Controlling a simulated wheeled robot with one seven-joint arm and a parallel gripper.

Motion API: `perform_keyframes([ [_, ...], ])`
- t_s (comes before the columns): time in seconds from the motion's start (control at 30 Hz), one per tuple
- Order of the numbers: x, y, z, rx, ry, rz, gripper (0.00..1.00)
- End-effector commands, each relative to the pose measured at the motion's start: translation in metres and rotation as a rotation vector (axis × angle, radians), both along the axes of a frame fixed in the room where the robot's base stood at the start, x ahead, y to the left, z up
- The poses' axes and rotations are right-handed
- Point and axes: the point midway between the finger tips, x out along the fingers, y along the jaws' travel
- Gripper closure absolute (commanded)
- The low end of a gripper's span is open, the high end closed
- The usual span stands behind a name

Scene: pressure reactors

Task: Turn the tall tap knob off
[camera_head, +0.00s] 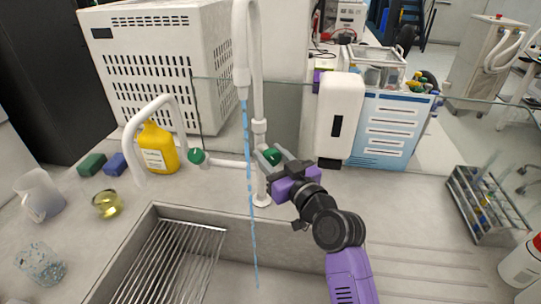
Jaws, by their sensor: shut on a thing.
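The tall tap (258,95) is a white upright pipe with a hooked spout behind the sink. A blue stream of water (250,190) falls from its spout into the sink. Its green knob (271,156) is on the right side of the pipe, partly hidden by my gripper. My gripper (272,157), on the purple and black arm, reaches in from the right and is shut on this green knob. A second green knob (197,156) sits to the left at the short curved tap (150,112).
The sink (285,235) holds a metal rack (170,262) at left. A yellow bottle (159,150), sponges (93,164), a beaker (40,264) and a jug (38,195) stand left. A white dispenser (337,105) is behind my gripper. A tube rack (487,207) stands right.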

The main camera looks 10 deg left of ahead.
Motion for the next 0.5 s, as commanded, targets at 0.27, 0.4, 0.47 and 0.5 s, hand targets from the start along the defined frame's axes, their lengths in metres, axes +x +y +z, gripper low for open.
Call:
perform_keyframes([
  [0.27,-0.0002,0.0000,-0.0005,0.077,0.059,0.000,1.00],
  [0.4,-0.0002,-0.0001,-0.0005,0.152,0.119,0.000,1.00],
  [0.47,-0.0001,-0.0002,-0.0004,0.188,0.147,0.000,1.00],
  [0.5,-0.0001,-0.0002,-0.0003,0.212,0.166,0.000,1.00],
])
